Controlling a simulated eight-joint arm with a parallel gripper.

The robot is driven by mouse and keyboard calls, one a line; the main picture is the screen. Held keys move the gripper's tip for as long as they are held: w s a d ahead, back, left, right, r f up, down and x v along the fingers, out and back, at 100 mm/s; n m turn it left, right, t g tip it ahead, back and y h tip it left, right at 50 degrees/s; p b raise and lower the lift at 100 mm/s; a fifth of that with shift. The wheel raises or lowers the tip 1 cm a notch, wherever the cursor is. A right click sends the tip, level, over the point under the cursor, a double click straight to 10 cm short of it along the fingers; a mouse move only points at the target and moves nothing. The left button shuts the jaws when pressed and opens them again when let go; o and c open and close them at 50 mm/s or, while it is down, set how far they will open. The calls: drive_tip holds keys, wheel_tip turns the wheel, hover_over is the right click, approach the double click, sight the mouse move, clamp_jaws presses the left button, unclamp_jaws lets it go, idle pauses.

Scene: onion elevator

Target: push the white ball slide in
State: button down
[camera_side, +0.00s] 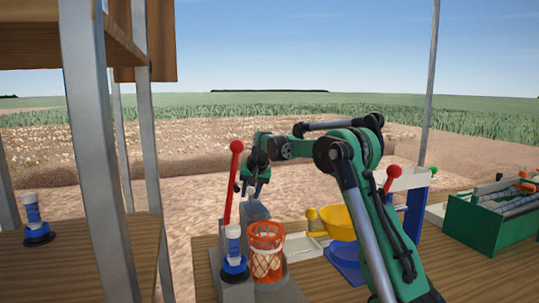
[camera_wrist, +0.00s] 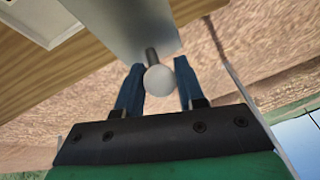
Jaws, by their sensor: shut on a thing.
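The white ball (camera_wrist: 159,79) is in the wrist view, on the end of a dark rod (camera_wrist: 151,54) that runs into a grey body (camera_wrist: 125,25). My gripper (camera_wrist: 158,88) has its two blue fingers on either side of the ball, shut on it. In the side view my gripper (camera_side: 257,182) points down behind the red lever, just above the grey housing (camera_side: 256,211). The ball is hidden there, and how far the rod stands out cannot be told.
A red-knobbed lever (camera_side: 228,190) stands left of my gripper. An orange basket (camera_side: 267,235) and a blue-and-white piece (camera_side: 234,262) stand in front. A yellow bowl (camera_side: 338,224) is to the right, a green crate (camera_side: 485,228) farther right. A grey post (camera_side: 100,150) rises at left.

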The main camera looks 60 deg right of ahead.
sight(251, 205)
drive_tip(key=shift+s+a, duration=1.1)
drive_tip(key=shift+s, duration=0.05)
drive_tip(key=shift+c, duration=2.2)
unclamp_jaws()
drive_tip(key=shift+r, duration=3.05)
drive_tip(key=shift+a, duration=0.1)
